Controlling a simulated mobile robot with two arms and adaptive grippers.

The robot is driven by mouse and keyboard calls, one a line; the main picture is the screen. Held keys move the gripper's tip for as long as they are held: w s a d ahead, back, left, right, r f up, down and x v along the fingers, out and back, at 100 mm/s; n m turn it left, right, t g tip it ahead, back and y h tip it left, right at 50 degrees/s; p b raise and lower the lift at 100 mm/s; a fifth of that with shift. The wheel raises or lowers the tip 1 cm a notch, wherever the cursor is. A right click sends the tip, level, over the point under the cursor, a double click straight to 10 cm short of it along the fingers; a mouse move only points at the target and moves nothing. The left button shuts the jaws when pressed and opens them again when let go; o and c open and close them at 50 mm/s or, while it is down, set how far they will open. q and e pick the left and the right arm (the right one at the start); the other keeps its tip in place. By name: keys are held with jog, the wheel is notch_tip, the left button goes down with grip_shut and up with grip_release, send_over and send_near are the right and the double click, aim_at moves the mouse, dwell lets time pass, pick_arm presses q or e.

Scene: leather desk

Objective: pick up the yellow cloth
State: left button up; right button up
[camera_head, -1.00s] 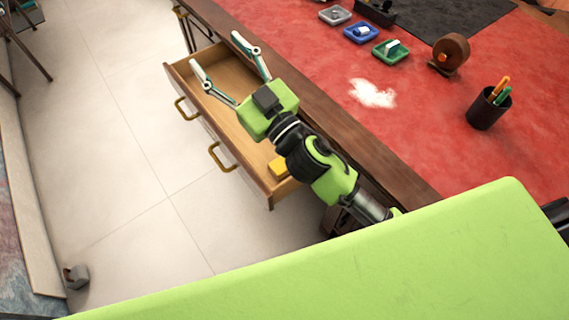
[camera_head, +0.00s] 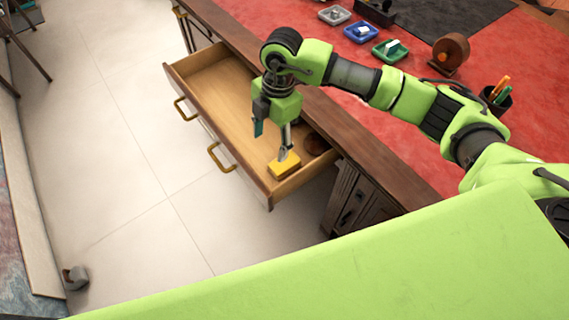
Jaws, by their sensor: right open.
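The yellow cloth (camera_head: 284,171) is a small folded block lying in the near right corner of the open drawer (camera_head: 222,98). My right gripper (camera_head: 271,144) points down into the drawer with its fingers spread. One fingertip is right over or at the cloth's top edge; I cannot tell whether it touches. The other finger is to the left, over the drawer floor. Nothing is held between the fingers. My left gripper is not in view.
A dark brown round thing (camera_head: 315,144) lies in the drawer beside the cloth. The drawer front has brass handles (camera_head: 220,158). The red desk top (camera_head: 440,150) holds small trays (camera_head: 390,50), a tape roll (camera_head: 450,53) and a pen cup (camera_head: 496,100). The floor at left is mostly clear.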

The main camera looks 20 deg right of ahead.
jog(key=d+h, duration=0.2)
jog(key=d, duration=0.2)
send_over(284, 162)
jog(key=shift+m, duration=0.4)
notch_tip(284, 162, down, 7)
jog(key=shift+r, duration=0.1)
jog(key=shift+f+p, duration=0.6)
jog(key=shift+f, duration=2.65)
jog(key=c, duration=1.2)
